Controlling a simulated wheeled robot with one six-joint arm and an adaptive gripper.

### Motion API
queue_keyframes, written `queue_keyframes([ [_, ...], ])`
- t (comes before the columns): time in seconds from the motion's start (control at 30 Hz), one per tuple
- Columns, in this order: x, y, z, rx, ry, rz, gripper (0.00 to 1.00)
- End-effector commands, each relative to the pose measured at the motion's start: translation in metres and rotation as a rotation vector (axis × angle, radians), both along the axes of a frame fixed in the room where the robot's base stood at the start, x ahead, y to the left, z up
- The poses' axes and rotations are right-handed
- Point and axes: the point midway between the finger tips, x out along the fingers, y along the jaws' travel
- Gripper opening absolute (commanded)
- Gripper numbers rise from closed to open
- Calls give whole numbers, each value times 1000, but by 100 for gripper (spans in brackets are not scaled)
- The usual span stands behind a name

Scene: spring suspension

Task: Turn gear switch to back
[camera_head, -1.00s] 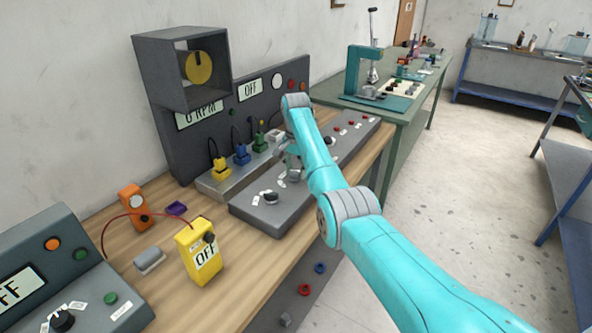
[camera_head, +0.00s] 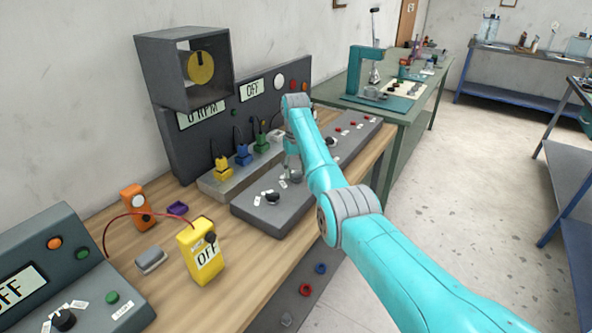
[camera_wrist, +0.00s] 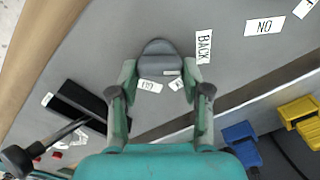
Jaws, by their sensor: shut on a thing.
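The gear switch (camera_wrist: 158,50) is a dark grey rounded knob on the grey console, seen in the wrist view. A BACK label (camera_wrist: 204,46) lies just right of it, and two more labels lie below it, partly hidden. My gripper (camera_wrist: 160,74) has one finger on each side of the knob and is shut on it. The knob's raised grip points down in the picture, toward the lower labels rather than BACK. In the head view my gripper (camera_head: 293,170) is low over the console (camera_head: 255,215), and it hides the switch.
Another black knob (camera_head: 272,198) with labels is near the console's front end. A black slot with a lever (camera_wrist: 85,105) is left of my gripper in the wrist view. Yellow (camera_head: 222,167), blue (camera_head: 243,155) and green (camera_head: 261,143) plugs stand behind the console. The display reads OFF.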

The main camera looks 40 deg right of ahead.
Motion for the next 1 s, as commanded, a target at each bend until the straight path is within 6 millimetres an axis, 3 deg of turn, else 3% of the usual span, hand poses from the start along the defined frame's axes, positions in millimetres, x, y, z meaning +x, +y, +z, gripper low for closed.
queue_keyframes([
  [0.33,0,1,-1,0,1,129,13],
  [0.87,0,1,-1,0,1,149,13],
  [0.9,0,1,-1,0,1,149,58],
  [0.97,0,1,-1,0,1,149,73],
  [1.0,0,1,-1,0,1,148,73],
])
